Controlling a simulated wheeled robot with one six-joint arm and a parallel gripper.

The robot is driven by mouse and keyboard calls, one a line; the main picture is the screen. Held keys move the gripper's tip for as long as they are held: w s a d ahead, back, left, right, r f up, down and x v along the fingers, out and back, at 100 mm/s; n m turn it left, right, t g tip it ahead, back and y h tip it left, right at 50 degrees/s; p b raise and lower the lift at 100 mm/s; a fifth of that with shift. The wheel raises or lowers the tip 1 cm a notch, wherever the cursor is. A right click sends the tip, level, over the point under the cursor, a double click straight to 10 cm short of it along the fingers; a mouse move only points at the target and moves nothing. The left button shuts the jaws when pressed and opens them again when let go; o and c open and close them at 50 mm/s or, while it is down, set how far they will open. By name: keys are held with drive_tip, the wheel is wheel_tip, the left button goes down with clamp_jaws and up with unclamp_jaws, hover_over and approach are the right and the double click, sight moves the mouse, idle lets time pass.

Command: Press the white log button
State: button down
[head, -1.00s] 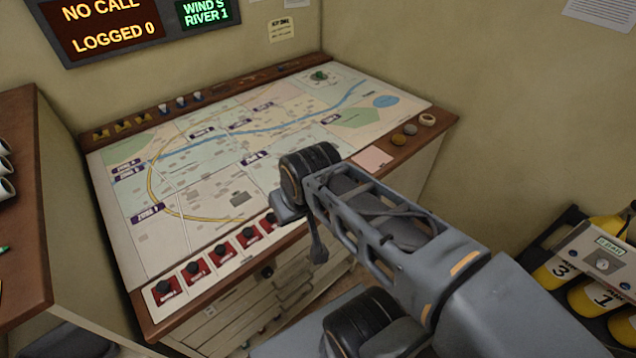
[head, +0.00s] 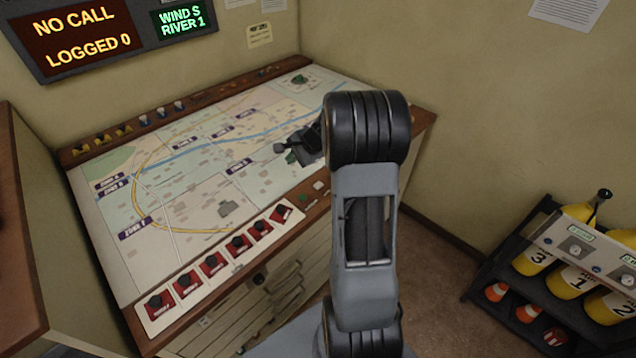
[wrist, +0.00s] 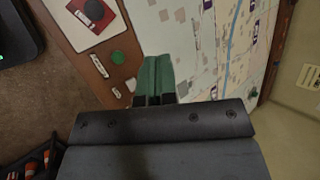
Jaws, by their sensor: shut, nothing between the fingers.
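A small white round button, which looks like the log button (head: 318,185), sits on the wooden front strip of the map console, just left of my forearm. In the wrist view a whitish round shape (wrist: 131,84) lies close left of my fingertips, partly cut off by them. A green button (wrist: 118,57) is beside it and also shows in the head view (head: 304,198). My gripper (wrist: 158,66) is shut and empty, its green fingertips over the console's edge strip and map. In the head view my gripper (head: 292,157) is partly hidden behind my arm. Contact cannot be told.
A display (head: 85,30) reads "NO CALL, LOGGED 0". A rack (head: 520,235) with yellow cylinders and cones stands at the right.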

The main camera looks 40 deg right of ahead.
drive_tip(key=w+d+f+m+t, duration=0.2)
drive_tip(key=d+f+m, duration=0.4)
drive_tip(key=d+f, duration=0.2)
drive_tip(key=d, duration=0.2)
drive_tip(key=shift+d+h+p, duration=0.35)
drive_tip(key=shift+h, duration=0.05)
drive_tip(key=shift+f, duration=0.1)
drive_tip(key=b, duration=0.5)
hover_over(318, 186)
wheel_tip(318, 186, down, 8)
drive_tip(key=shift+w+r, duration=0.1)
drive_tip(key=shift+r, duration=0.05)
drive_tip(key=shift+f+b, duration=0.45)
drive_tip(key=shift+b, duration=0.05)
drive_tip(key=shift+f, duration=0.2)
idle(0.9)
drive_tip(key=shift+f+b, duration=0.25)
drive_tip(key=shift+b, duration=0.4)
